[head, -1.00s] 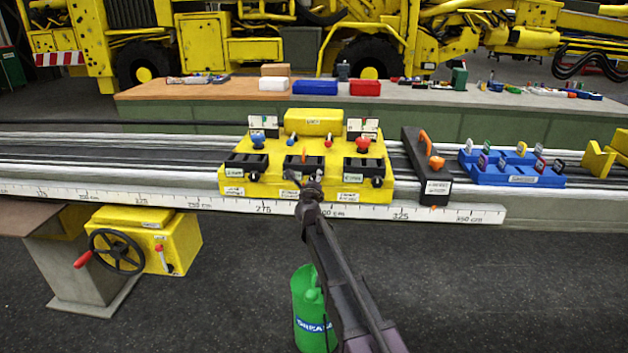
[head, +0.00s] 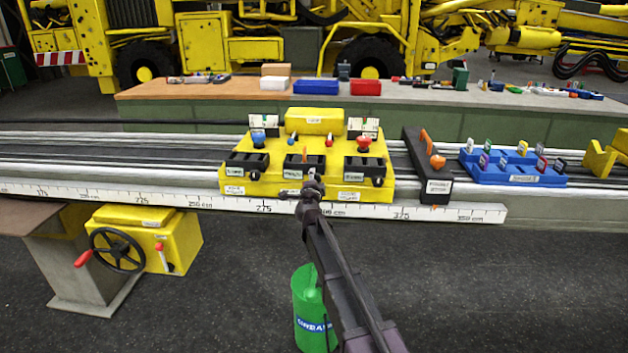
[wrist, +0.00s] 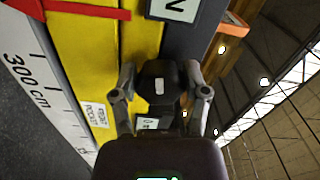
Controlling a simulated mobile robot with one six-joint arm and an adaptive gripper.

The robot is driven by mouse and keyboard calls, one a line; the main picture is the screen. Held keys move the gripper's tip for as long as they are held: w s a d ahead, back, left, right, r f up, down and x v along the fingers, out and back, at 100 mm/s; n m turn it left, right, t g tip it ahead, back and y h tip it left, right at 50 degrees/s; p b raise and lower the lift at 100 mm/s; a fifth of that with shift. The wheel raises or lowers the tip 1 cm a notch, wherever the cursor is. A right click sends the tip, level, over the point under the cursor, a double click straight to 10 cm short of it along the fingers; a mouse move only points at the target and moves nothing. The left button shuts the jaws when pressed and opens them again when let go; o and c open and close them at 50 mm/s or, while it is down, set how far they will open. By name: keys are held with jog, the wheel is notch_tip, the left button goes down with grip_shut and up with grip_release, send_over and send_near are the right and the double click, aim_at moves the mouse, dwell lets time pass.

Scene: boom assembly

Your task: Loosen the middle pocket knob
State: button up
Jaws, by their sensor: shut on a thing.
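The yellow carriage (head: 235,187) sits on the rail, with three black pockets along its front. The middle pocket (head: 300,161) has a small orange piece standing in or behind it. My gripper (head: 313,178) is at the carriage front, just right below the middle pocket. In the wrist view, my gripper's two fingers (wrist: 160,75) close on both sides of the black middle pocket knob (wrist: 159,84), which bears a small white mark. In the head view the gripper hides this knob. The left pocket knob (head: 255,175) and right pocket knob (head: 378,181) are free.
A ruler strip (head: 225,201) runs along the rail front below my gripper. A black block with an orange lever (head: 436,161) stands right of the carriage, then a blue rack (head: 515,175). A handwheel box (head: 183,240) hangs at lower left. A green bin (head: 308,310) stands on the floor.

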jog(key=n, duration=0.5)
jog(key=shift+w+n, duration=0.1)
jog(key=shift+n, duration=0.2)
jog(key=n, duration=0.5)
jog(key=shift+d+f, duration=0.1)
jog(key=o, duration=1.2)
jog(key=shift+c, duration=0.2)
jog(key=s, duration=1.2)
jog(key=shift+s, duration=0.1)
